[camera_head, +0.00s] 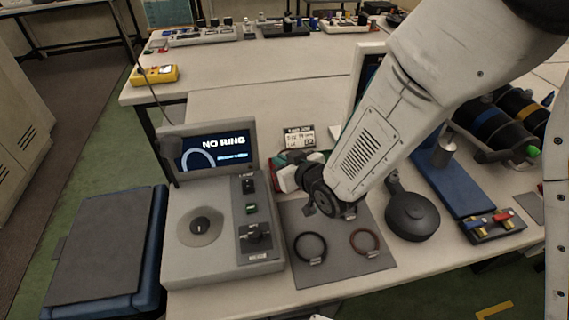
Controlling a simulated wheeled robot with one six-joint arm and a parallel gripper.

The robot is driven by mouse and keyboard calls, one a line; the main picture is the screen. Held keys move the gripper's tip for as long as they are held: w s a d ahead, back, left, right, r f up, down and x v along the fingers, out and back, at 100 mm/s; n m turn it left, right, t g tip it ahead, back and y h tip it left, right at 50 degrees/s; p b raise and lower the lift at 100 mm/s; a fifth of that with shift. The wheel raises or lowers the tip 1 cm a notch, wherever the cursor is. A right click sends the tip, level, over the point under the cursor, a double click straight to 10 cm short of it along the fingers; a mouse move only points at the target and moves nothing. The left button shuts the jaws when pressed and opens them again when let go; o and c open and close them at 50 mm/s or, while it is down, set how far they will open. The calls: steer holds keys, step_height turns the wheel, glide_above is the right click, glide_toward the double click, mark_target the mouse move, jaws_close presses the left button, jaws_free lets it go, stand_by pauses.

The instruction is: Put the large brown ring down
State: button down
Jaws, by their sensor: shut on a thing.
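A reddish-brown ring (378,241) with a small pale tag lies at the right of the mat, apart from the gripper. A black ring (296,247) with a similar tag lies to its left. I cannot tell whether the reddish-brown ring is the large brown one.
A grey console (183,262) left of the mat has a screen (212,151) reading "NO RING". Red, white and green items (287,178) lie behind the gripper.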

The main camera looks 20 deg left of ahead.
steer(key=f, duration=0.2)
steer(key=w+f, duration=0.1)
steer(key=shift+a+f, duration=0.15)
steer(key=shift+f, duration=0.2)
steer(key=shift+s, duration=0.1)
steer(key=shift+f, duration=0.45)
steer(key=shift+s+f, duration=0.1)
